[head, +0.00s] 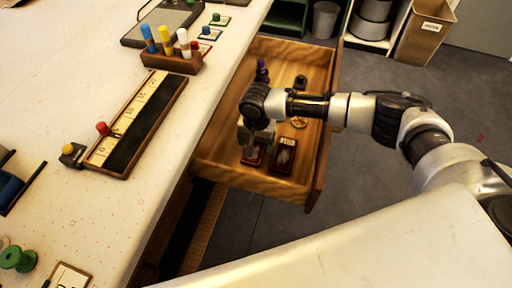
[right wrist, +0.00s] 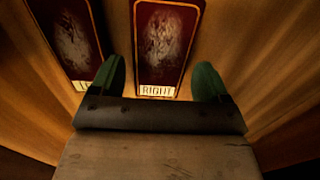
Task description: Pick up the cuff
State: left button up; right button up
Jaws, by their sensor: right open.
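I cannot make out for sure which thing is the cuff; a small gold-brown ring-like piece (head: 299,122) lies in the open wooden drawer (head: 228,172). Two dark red plaques lie at the drawer's near end. One (head: 285,156) is clear of my gripper; the other (head: 252,156) is partly hidden under it. My right gripper (head: 256,146) is open inside the drawer. In the right wrist view its green fingertips (right wrist: 160,82) are on either side of the lower end of the plaque labelled RIGHT (right wrist: 166,45), with nothing between them gripped. My left gripper is not in view.
A purple piece (head: 262,70) and a dark knob (head: 300,82) stand farther back in the drawer. Drawer walls surround my gripper. The tabletop (head: 60,75) on the left bears a ruler board (head: 135,120) and a wooden peg holder (head: 172,62).

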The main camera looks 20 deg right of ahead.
jog(key=shift+f, duration=0.7)
jog(key=c, duration=0.8)
jog(key=shift+o, duration=0.2)
jog(key=shift+r, duration=0.15)
